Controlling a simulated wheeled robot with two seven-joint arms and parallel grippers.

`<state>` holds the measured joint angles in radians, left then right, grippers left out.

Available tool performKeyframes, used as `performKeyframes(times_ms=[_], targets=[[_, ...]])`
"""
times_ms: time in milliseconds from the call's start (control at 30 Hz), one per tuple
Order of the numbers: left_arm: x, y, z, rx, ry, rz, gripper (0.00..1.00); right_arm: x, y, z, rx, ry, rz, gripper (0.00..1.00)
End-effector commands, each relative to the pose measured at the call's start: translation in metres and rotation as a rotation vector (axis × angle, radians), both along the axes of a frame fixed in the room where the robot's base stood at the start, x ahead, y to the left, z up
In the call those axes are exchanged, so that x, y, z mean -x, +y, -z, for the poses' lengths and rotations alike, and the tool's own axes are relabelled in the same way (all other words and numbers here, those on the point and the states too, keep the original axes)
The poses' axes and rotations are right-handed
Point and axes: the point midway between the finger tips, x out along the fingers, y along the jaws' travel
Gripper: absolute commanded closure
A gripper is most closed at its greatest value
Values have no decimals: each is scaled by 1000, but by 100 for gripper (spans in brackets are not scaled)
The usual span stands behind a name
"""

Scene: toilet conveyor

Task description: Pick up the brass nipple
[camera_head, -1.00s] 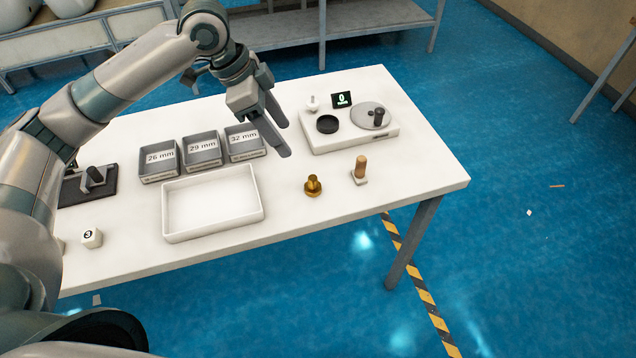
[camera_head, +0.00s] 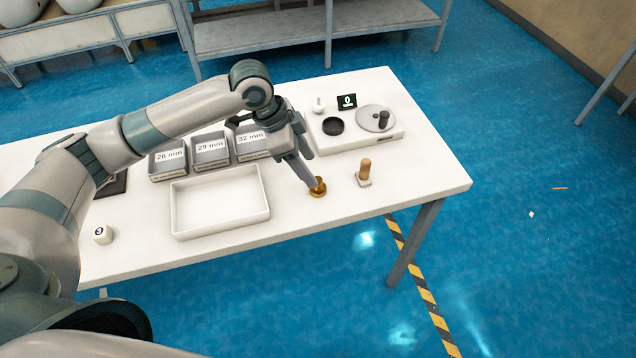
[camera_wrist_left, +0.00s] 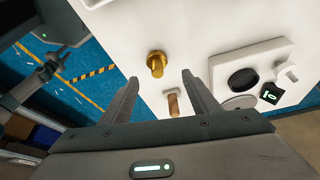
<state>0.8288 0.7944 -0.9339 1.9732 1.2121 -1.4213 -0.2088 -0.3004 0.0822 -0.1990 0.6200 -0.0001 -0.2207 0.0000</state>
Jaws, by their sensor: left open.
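The brass nipple (camera_head: 319,187) stands on the white table right of the white tray, partly hidden behind my finger in the head view. It also shows in the left wrist view (camera_wrist_left: 156,64), flange and stem visible, beyond the fingertips and between their lines. My left gripper (camera_head: 312,172) is open and empty, pointing down with its fingers close beside and above the nipple. In the left wrist view the two fingers (camera_wrist_left: 165,88) are spread wide apart. Whether a finger touches the nipple I cannot tell.
A wooden-handled tool (camera_head: 364,172) stands just right of the nipple. Behind it is a white device (camera_head: 350,137) with a black ring and display. The empty white tray (camera_head: 220,233) lies left, with labelled grey bins (camera_head: 211,150) behind. The table's front edge is close.

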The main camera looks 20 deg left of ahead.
Motion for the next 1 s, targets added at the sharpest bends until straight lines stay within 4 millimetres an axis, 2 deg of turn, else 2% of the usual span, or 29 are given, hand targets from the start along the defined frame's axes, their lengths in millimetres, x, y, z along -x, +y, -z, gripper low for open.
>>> performKeyframes(times_ms=[200,667,1000], targets=[[-2,-6,15,0,0,0,44,0,0,-5,0,0,0,69],[-2,-8,20,-1,0,0,44,0,3,-9,-3,-1,1,69],[-3,-21,57,0,0,-1,44,-1,5,-26,-5,-1,1,69]])
